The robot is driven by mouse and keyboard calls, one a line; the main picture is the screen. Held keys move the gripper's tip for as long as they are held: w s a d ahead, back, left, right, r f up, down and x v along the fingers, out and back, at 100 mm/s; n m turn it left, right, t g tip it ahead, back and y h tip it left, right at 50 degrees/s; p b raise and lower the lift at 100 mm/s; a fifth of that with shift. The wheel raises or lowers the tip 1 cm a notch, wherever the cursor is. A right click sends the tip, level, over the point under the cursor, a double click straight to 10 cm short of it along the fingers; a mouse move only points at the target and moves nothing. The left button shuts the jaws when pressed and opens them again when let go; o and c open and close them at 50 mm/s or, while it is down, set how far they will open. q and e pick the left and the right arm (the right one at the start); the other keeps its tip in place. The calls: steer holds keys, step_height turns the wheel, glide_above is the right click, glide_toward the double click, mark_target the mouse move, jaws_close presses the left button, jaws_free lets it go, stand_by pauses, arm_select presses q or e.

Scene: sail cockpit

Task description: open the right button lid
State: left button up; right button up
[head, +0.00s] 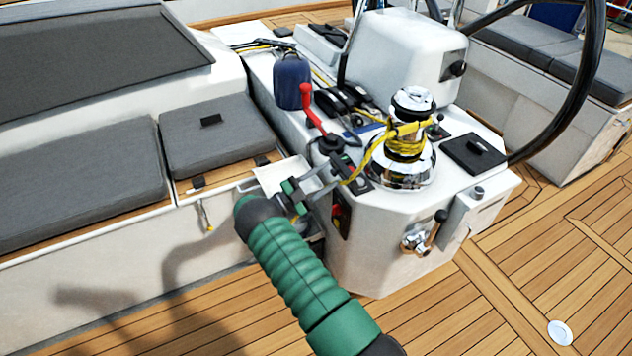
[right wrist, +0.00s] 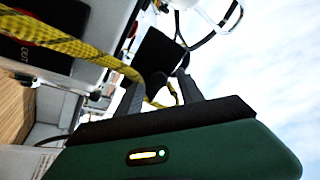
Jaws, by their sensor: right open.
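A small black button panel (head: 357,182) sits on the console's near left edge, beside the chrome winch (head: 405,165). My right gripper (head: 331,178) reaches this panel from the front left and partly hides it. In the right wrist view, the two grey fingers (right wrist: 160,92) are apart, with a dark square flap (right wrist: 157,55) at their tips that appears to be a button lid. It seems raised from the panel, but I cannot tell its angle or whether the fingers touch it. A dark label panel (right wrist: 22,52) reading "OUT" shows at the left. My left gripper is not in view.
A yellow rope (head: 374,152) runs from the winch close past the gripper; it also crosses the wrist view (right wrist: 70,42). A red-handled lever (head: 308,102) stands just behind. Grey cushioned benches (head: 75,185) lie left. The wooden deck (head: 500,290) is clear at right.

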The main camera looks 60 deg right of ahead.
steer(key=b+v, duration=0.2)
steer(key=v, duration=1.4)
steer(key=shift+a+f, duration=0.2)
steer(key=shift+a, duration=0.05)
steer(key=shift+w, duration=0.15)
